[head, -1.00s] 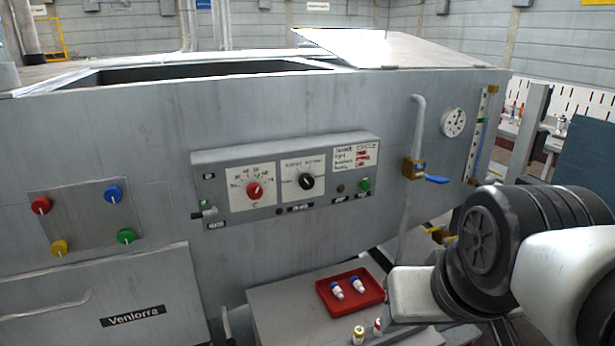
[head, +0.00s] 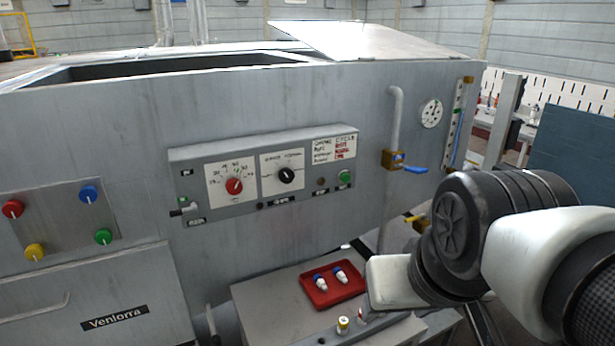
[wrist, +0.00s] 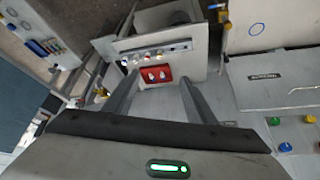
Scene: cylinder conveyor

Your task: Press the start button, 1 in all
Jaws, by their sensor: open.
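The green button (head: 345,176) sits at the right end of the grey control panel (head: 215,208) on the machine's front. Lettered labels are above it, too small to read surely, so I cannot confirm that it is the start button. A small dark olive button (head: 321,181) is left of it. My gripper (wrist: 160,83) shows in the wrist view with its two fingers apart and nothing between them. It points toward the low bench with the red tray.
The panel also has a red knob (head: 234,186) and a black knob (head: 286,175). A blue-handled valve (head: 414,169) and pipe stand out to its right. Below, a red tray (head: 320,304) with two small bottles sits on a low bench (head: 262,302). Coloured knobs are at left.

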